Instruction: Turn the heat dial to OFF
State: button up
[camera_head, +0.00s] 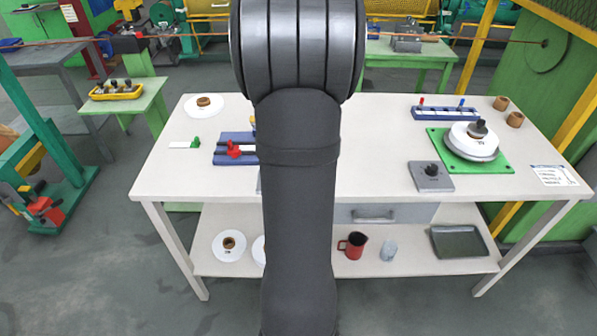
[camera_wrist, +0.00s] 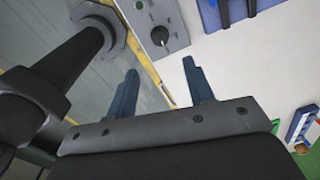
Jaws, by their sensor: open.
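A grey box (camera_head: 419,184) with a black knob (camera_head: 432,170), which looks like the heat dial, sits at the front right of the white table in the head view. In the wrist view, a grey panel (camera_wrist: 177,41) carries a black round knob (camera_wrist: 159,36) with a pale pointer mark. The markings around it are too small to read. My gripper (camera_wrist: 162,88) is open and empty, its two fingers apart and apart from the knob, which is near the top of the wrist view. My gripper is hidden behind my arm in the head view.
A green base (camera_head: 440,137) with a round white-topped stack (camera_head: 475,150) stands behind the grey box. A blue rack (camera_head: 430,112) and brown rings (camera_head: 515,119) lie behind. A white card (camera_head: 553,176) lies at the right. The table in front of the rack is partly clear.

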jog(key=f, duration=1.1)
jog(key=shift+w+f, duration=0.1)
jog(key=shift+w, duration=0.15)
jog(key=c, duration=1)
